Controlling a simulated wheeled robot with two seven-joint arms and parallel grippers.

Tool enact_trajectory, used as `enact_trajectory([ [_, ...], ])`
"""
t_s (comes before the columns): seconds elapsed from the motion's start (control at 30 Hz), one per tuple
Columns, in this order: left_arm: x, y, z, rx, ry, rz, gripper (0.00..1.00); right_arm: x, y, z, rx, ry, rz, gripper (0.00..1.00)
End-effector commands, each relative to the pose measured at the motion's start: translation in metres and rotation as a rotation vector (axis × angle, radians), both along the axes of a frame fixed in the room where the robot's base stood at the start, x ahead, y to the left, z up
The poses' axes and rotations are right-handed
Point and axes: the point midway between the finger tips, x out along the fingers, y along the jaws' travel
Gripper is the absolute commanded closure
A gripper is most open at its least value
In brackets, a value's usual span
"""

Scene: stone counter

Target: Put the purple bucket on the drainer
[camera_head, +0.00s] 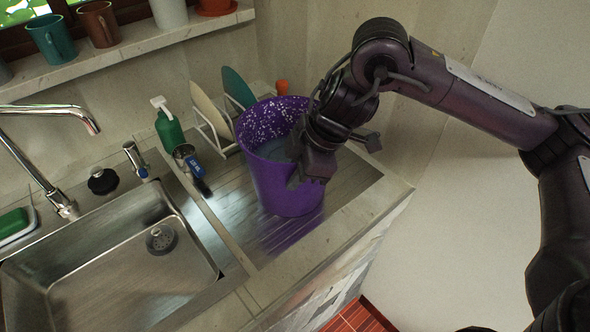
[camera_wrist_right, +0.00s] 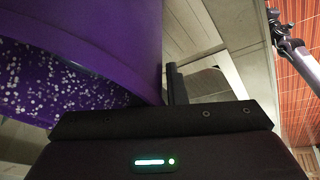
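The purple bucket (camera_head: 290,190) stands upright over the ribbed metal drainer (camera_head: 345,190), right of the sink. Its base looks to be on or just above the surface, with its purple reflection below. Its speckled inside shows at the top. My right gripper (camera_head: 318,160) is at the bucket's right side, by the rim. In the right wrist view the bucket (camera_wrist_right: 110,35) fills the left half, and one dark finger (camera_wrist_right: 172,85) stands close against its edge. The gripper seems shut on the bucket's wall; the other finger is hidden. My left gripper is not in view.
Plates (camera_head: 211,110) stand in a rack behind the bucket. A green bottle (camera_head: 169,130) and a metal cup (camera_head: 187,158) with a blue-handled brush are left of it. The sink (camera_head: 120,265) and its faucet (camera_head: 50,185) are farther left. Mugs (camera_head: 98,24) line the sill.

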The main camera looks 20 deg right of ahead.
Motion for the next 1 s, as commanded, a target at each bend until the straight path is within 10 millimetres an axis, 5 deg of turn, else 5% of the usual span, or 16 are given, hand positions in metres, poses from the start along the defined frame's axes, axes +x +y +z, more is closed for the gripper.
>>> enact_trajectory([
  [0.1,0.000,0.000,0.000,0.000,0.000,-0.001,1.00,0.000,0.000,0.000,0.000,-0.001,0.000,0.74],
  [0.47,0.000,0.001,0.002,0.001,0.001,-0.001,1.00,0.000,-0.002,0.007,-0.001,-0.004,-0.001,0.74],
  [1.0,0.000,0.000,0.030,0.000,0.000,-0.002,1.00,-0.019,-0.036,0.099,-0.001,-0.006,-0.001,0.74],
])
